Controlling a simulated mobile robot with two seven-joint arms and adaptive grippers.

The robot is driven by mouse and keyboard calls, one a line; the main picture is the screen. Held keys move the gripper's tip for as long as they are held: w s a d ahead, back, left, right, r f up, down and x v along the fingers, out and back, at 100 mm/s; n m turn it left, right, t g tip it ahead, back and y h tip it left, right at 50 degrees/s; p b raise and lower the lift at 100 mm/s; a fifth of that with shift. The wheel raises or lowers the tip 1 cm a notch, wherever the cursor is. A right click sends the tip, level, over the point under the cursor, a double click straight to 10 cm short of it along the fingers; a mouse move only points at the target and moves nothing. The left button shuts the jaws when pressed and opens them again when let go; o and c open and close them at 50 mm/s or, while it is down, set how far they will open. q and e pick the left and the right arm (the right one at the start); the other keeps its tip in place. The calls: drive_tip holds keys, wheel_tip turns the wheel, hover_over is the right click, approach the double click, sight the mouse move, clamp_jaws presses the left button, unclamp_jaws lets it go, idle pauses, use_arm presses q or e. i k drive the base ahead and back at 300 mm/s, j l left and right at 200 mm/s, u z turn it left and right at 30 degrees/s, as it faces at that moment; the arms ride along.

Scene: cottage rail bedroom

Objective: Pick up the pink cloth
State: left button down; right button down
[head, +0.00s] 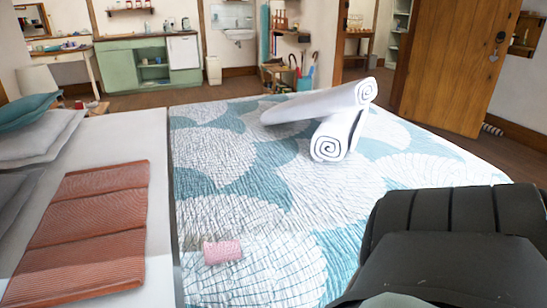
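The pink cloth (222,252) is a small rolled or folded piece lying on the blue and white patterned bedspread (235,205), near the front left of the bed. Nothing touches it from above. A dark, bulky part of my own body fills the lower right of the head view. No gripper fingers can be made out, and neither gripper shows near the cloth.
Two white rolled towels (330,138) lie crossed on the bed's far middle. A folded orange-red blanket (85,230) lies on the white surface at left, with pillows (35,135) behind it. The bedspread around the cloth is clear. A wooden door (450,65) stands at back right.

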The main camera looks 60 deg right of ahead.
sight(228, 251)
drive_tip(key=l+z, duration=0.1)
drive_tip(key=z, duration=0.3)
drive_tip(key=i+l+z, duration=0.1)
drive_tip(key=z, duration=0.3)
drive_tip(key=i+z, duration=0.1)
drive_tip(key=z, duration=0.3)
drive_tip(key=k, duration=0.5)
